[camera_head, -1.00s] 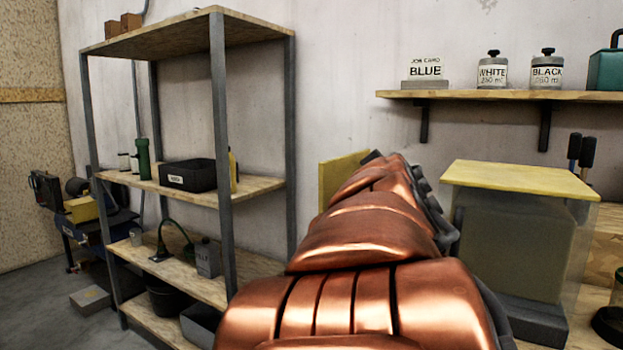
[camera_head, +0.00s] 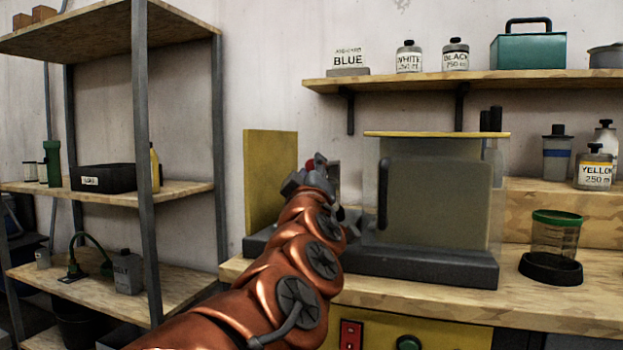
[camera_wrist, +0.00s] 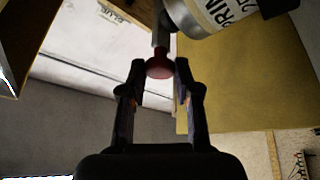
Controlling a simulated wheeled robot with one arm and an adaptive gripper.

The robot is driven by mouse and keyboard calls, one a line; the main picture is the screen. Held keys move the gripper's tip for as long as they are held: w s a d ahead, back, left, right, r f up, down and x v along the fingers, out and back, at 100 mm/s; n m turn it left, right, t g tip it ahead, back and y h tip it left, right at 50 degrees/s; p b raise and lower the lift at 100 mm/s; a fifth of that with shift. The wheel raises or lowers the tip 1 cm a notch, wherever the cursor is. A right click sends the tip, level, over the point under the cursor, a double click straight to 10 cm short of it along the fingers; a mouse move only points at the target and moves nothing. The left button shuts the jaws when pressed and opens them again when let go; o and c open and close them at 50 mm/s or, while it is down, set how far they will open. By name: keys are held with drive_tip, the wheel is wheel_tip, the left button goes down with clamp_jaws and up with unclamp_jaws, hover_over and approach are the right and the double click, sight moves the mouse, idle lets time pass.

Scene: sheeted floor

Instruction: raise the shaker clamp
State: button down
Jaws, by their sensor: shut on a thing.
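The shaker stands on the bench, with a dark grey base (camera_head: 430,266), a yellow side panel (camera_head: 268,175) and a see-through guard (camera_head: 435,205). My gripper (camera_head: 322,170) is at the gap between panel and guard, small and partly hidden by my arm. In the wrist view my gripper (camera_wrist: 155,85) has its fingers on either side of a red knob (camera_wrist: 159,67) and is shut on it. The knob sits on the end of a grey rod (camera_wrist: 160,30), seemingly the shaker clamp's handle. A can with partly readable lettering (camera_wrist: 205,14) is beside the rod.
A wall shelf (camera_head: 430,82) with labelled jars and a teal box (camera_head: 528,50) hangs above. A metal rack (camera_head: 145,170) stands at left.

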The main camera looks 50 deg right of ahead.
drive_tip(key=shift+f, duration=0.25)
idle(0.3)
drive_tip(key=c, duration=0.8)
unclamp_jaws()
drive_tip(key=shift+r, duration=0.1)
drive_tip(key=shift+r, duration=5)
